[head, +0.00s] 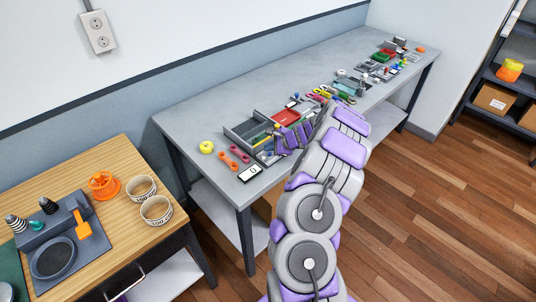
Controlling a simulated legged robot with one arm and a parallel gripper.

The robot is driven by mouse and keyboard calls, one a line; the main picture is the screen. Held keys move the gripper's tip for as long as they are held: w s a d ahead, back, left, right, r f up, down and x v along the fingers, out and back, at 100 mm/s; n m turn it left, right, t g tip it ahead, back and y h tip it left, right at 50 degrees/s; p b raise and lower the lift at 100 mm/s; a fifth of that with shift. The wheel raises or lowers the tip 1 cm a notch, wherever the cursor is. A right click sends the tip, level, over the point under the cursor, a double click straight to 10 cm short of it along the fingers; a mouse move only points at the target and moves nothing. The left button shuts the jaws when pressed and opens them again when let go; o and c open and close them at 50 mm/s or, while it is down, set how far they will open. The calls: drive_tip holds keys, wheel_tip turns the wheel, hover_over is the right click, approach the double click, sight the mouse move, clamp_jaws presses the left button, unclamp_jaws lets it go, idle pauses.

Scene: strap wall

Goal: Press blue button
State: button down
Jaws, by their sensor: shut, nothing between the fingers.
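My gripper (279,148) is shut and empty. It is low over the front left part of the long grey table (210,110), beside a grey open box (246,131) and a red tray (286,116). A small blue spot (297,96) shows behind the red tray, but it is too small to tell whether it is the blue button. My gripper and arm hide part of the table around them, so a button there may be covered.
A yellow ring (206,147), pink and orange pieces and a white card (250,173) lie left of my gripper. Many small items crowd the table's far end. A wooden table (110,165) with bowls stands left. The floor (430,210) at right is clear.

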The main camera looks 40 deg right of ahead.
drive_tip(key=shift+d+f, duration=0.25)
drive_tip(key=shift+d, duration=0.55)
drive_tip(key=shift+a+r, duration=0.2)
drive_tip(key=shift+a, duration=0.5)
drive_tip(key=shift+d+f, duration=0.35)
drive_tip(key=shift+d, duration=0.3)
drive_tip(key=shift+f, duration=0.15)
drive_tip(key=shift+a, duration=0.3)
drive_tip(key=shift+d+f, duration=0.1)
drive_tip(key=shift+d, duration=0.15)
drive_tip(key=shift+a+f, duration=0.1)
drive_tip(key=shift+f, duration=0.15)
drive_tip(key=shift+a+r+p, duration=0.2)
drive_tip(key=shift+r+p, duration=0.35)
drive_tip(key=shift+r, duration=0.3)
